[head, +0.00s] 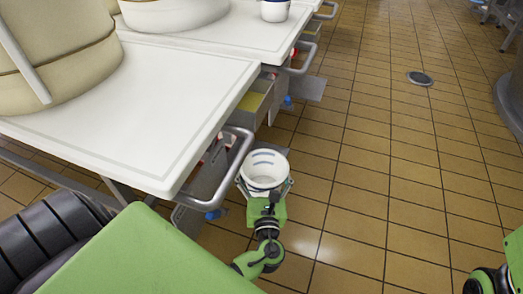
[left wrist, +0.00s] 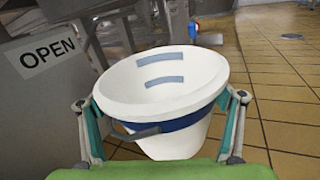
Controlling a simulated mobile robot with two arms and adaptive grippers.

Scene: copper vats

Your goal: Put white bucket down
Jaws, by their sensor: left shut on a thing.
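The white bucket (head: 264,166) is in the middle of the head view, beside the table's corner and above the tiled floor. My left gripper (head: 265,190) is shut on it, with a finger on either side. In the left wrist view the bucket (left wrist: 165,85) fills the middle, tilted, with its open mouth showing and looking empty. It has a blue band and a dark handle. The left gripper's fingers (left wrist: 163,125) press against its sides. Whether its base touches the floor cannot be told. My right arm shows only at the lower right edge of the head view; its gripper is out of view.
A white-topped table (head: 130,110) with a metal rail (head: 232,160) stands close left of the bucket. An open drawer (head: 254,101) is behind it. A panel reading OPEN (left wrist: 47,55) is near on the left. The tiled floor (head: 390,150) to the right is clear, with a round drain (head: 420,78).

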